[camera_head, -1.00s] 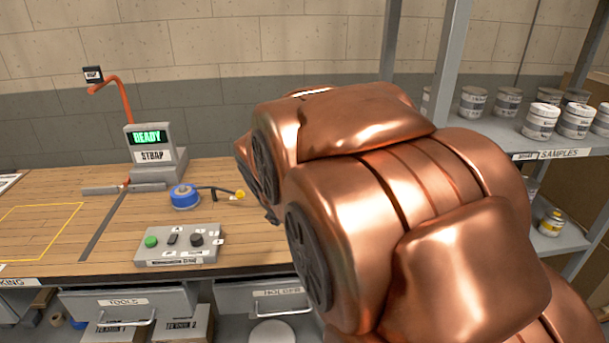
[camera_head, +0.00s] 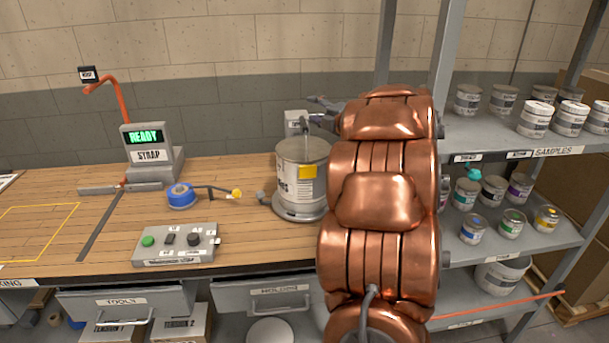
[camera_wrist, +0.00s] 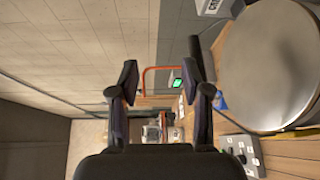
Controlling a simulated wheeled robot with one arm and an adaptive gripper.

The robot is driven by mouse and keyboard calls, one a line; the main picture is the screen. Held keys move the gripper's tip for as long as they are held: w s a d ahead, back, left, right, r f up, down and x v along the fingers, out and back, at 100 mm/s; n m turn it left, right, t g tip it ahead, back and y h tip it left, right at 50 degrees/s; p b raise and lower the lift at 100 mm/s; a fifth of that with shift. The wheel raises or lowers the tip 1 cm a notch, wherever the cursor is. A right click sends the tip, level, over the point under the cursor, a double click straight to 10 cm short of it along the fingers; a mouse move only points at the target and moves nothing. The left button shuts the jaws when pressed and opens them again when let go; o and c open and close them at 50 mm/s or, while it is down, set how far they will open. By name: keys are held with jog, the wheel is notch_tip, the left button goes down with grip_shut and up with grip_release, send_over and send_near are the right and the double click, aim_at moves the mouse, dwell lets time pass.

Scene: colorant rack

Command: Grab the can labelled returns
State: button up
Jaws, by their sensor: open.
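A large grey metal can (camera_head: 300,190) with a flat lid, a yellow square tag and a partly hidden label ending in "NS" stands upright on a round grey base on the bench. I cannot read the whole label. Its lid fills the right side of the wrist view (camera_wrist: 268,65). My gripper (camera_head: 318,109) is just above and behind the can's lid, partly hidden by my arm. In the wrist view, its two dark fingers (camera_wrist: 162,85) are spread wide with nothing between them; the can is to their right.
A grey labelled block (camera_head: 297,122) stands behind the can. Shelves (camera_head: 500,137) at right hold several small cans. The bench front left is clear.

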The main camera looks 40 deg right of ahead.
aim_at(304, 120)
jog(key=f, duration=0.1)
jog(key=s+f+n+y, duration=0.1)
jog(key=f, duration=0.1)
jog(key=s+f+n+y, duration=0.1)
jog(key=shift+s+f, duration=0.2)
jog(key=shift+f, duration=0.05)
jog(key=w+p, duration=0.1)
jog(key=w, duration=0.2)
jog(key=w+p, duration=0.1)
jog(key=w, duration=0.2)
jog(key=shift+w+f+p, duration=0.2)
jog(key=shift+w+p, duration=0.05)
jog(key=shift+p, duration=0.1)
jog(key=shift+w+d+f, duration=0.1)
jog(key=shift+w+f, duration=0.1)
jog(key=shift+w, duration=0.3)
grip_shut()
